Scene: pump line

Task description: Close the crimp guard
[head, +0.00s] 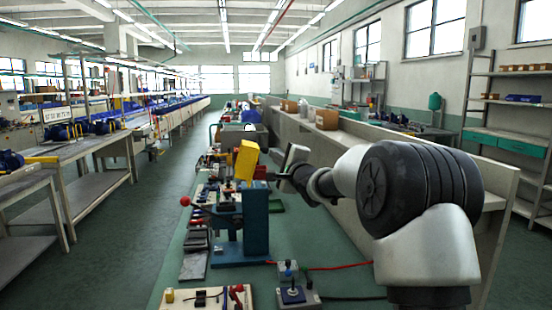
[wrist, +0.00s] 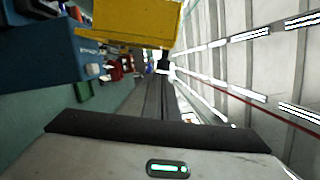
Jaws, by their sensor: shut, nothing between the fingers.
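The yellow crimp guard (head: 246,160) stands raised and slightly tilted at the top of the blue crimp press (head: 256,222) on the bench. The press has a lever with a red ball knob (head: 185,201) at its left. My gripper (head: 273,177) is shut and empty, close to the right side of the guard. I cannot tell whether it touches. In the wrist view, the guard (wrist: 130,22) fills the top, with the blue press (wrist: 40,55) at the left. The shut fingers (wrist: 162,66) point toward the guard's lower right edge.
A control box with a joystick (head: 292,294) and a board with small parts (head: 205,298) lie at the front of the green bench. Several tools and bins line its left side. A low wall (head: 340,160) runs along the right.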

